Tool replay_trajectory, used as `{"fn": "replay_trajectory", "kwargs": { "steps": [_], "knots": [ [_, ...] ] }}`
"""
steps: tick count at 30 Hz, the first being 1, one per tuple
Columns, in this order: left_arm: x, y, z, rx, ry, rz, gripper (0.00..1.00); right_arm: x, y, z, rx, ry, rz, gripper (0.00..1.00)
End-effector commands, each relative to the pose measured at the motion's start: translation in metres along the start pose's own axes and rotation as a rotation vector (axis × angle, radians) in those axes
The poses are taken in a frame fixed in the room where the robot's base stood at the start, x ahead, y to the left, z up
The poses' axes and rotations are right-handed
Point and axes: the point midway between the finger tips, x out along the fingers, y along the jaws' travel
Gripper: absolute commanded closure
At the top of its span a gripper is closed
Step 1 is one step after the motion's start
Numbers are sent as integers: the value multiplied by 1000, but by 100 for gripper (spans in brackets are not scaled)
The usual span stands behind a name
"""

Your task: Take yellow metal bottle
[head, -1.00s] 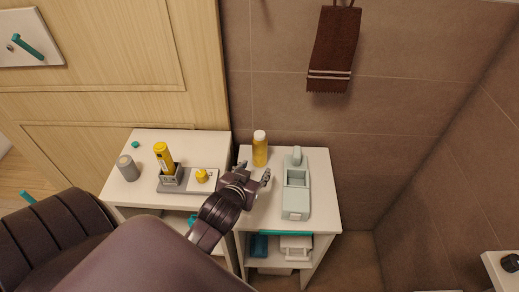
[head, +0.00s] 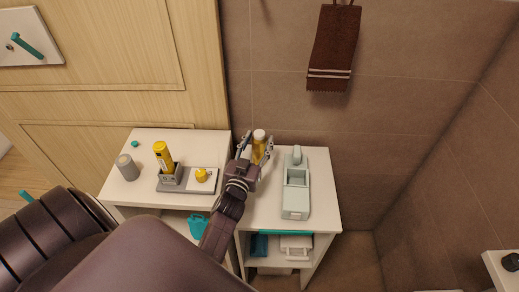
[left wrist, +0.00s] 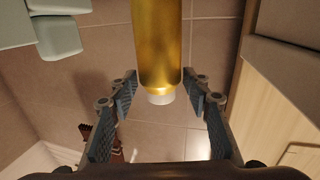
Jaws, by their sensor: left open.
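The yellow metal bottle (head: 259,147) with a white cap stands upright at the back left of the right-hand white cabinet top. It also shows in the left wrist view (left wrist: 157,45), its white cap pointing down in the picture. My left gripper (head: 256,147) is open, with one finger on each side of the bottle in the head view. In the left wrist view the open fingers (left wrist: 160,98) flank the cap end, with gaps on both sides. The lower bottle is partly hidden by the gripper in the head view. My right gripper is not in view.
A pale green dispenser-like holder (head: 297,190) stands just right of the bottle. On the left cabinet are a yellow tube in a grey holder (head: 170,178), a small yellow item (head: 202,175) and a grey cup (head: 127,167). A tiled wall (head: 290,110) is close behind.

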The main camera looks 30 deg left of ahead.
Motion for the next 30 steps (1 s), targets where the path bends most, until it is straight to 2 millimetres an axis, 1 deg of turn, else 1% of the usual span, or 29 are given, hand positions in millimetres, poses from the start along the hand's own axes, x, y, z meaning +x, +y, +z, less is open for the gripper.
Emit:
{"fn": "replay_trajectory", "kwargs": {
  "steps": [1, 8, 15, 18, 26, 27, 30],
  "knots": [
    [8, 0, -6, 0, 8, 1, 55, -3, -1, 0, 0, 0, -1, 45],
    [22, 0, -6, 0, 6, 1, 55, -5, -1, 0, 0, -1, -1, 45],
    [55, 0, -6, 1, 7, 0, 55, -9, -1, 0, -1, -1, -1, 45],
    [63, 0, -6, 1, 6, 0, 55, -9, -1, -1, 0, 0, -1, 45],
    [66, 0, -5, 1, 5, 0, 55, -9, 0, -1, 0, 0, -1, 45],
    [66, 0, -5, 1, 5, 0, 57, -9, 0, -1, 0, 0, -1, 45],
    [66, 0, -5, 1, 5, 0, 68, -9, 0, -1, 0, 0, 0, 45]
  ]
}}
